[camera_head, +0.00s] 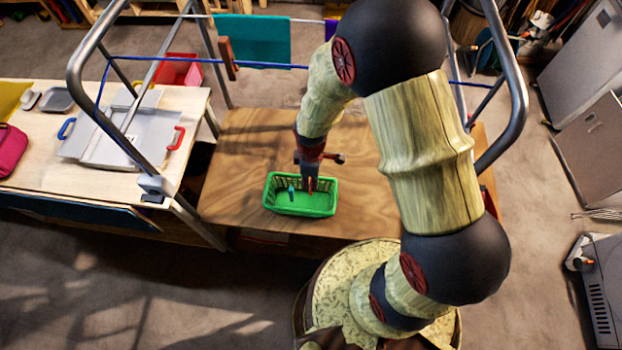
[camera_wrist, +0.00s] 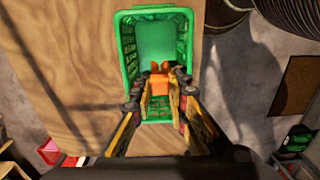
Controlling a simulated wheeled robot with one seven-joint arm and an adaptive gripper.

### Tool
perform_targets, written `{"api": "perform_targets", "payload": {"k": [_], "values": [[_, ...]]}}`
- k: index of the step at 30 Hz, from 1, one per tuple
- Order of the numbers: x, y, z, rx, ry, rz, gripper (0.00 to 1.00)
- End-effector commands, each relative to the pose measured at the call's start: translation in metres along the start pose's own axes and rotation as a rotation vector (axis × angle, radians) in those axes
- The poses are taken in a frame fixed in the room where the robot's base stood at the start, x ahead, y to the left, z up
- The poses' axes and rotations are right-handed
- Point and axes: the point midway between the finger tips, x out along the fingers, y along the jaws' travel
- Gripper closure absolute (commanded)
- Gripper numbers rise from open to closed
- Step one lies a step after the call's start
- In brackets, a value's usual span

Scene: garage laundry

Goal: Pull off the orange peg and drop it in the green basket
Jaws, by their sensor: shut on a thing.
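The green basket (camera_head: 285,208) stands on the wooden table; it also shows in the wrist view (camera_wrist: 128,50). My gripper (camera_head: 310,184) points down over the right part of the basket. In the wrist view my gripper (camera_wrist: 160,80) is shut on the orange peg (camera_wrist: 159,84), which sits between the fingertips over the basket's opening. In the head view the orange peg (camera_head: 310,185) is a small spot at the fingertips. I cannot tell how high it is above the basket floor. A small teal peg (camera_head: 291,188) is inside the basket on the left.
A blue line (camera_head: 265,66) crosses behind the table between metal frame posts, with a teal cloth (camera_head: 253,42) and a brown wooden piece (camera_head: 227,58) near it. A workbench (camera_head: 190,100) with trays stands at the left. The table left of the basket is bare.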

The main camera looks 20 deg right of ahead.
Motion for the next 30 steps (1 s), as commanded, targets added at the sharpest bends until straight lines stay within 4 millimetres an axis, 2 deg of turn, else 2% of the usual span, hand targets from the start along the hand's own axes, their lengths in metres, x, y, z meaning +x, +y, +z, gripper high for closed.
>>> {"api": "perform_targets", "payload": {"k": [3, 30], "values": [[0.014, 0.0, 0.0, 0.0, -0.001, -0.001, 1.0], [0.095, 0.001, 0.0, 0.001, 0.0, -0.001, 1.0]]}}
